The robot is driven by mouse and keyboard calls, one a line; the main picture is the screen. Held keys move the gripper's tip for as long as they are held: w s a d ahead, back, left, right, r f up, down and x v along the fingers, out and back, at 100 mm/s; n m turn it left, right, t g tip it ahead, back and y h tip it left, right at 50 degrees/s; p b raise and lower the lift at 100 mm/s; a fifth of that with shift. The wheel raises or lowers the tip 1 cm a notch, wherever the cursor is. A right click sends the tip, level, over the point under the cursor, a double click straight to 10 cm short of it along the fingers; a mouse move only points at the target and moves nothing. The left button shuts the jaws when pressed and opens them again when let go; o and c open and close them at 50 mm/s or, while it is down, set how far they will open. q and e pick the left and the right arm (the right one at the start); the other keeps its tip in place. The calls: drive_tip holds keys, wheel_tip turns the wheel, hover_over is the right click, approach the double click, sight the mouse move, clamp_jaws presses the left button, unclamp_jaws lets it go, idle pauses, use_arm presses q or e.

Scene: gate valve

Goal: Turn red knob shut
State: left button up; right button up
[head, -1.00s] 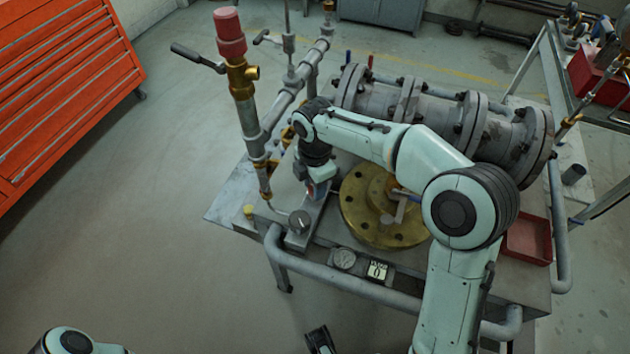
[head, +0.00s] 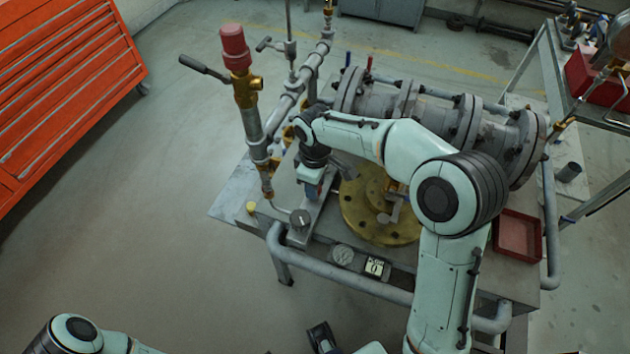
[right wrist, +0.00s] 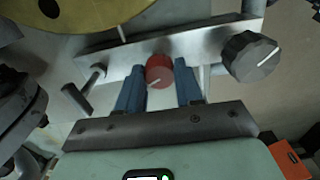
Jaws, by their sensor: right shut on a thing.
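A dark grey knob (right wrist: 250,57) sits on the same bar beside the red one. A brass flange (head: 365,220), a flanged pipe (head: 440,115) and upright piping with a red cap (head: 234,45) crowd the bench. A red tray (head: 518,235) lies right. Floor on the left is clear.

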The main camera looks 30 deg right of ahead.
drive_tip(key=m, duration=0.5)
drive_tip(key=shift+w+r+p, duration=0.1)
drive_tip(key=shift+r+p, duration=0.05)
drive_tip(key=shift+p, duration=0.15)
idle(0.4)
drive_tip(key=o, duration=1)
drive_tip(key=shift+o, duration=0.2)
wheel_tip(320, 180, up, 13)
drive_tip(key=p, duration=0.2)
drive_tip(key=shift+r, duration=0.15)
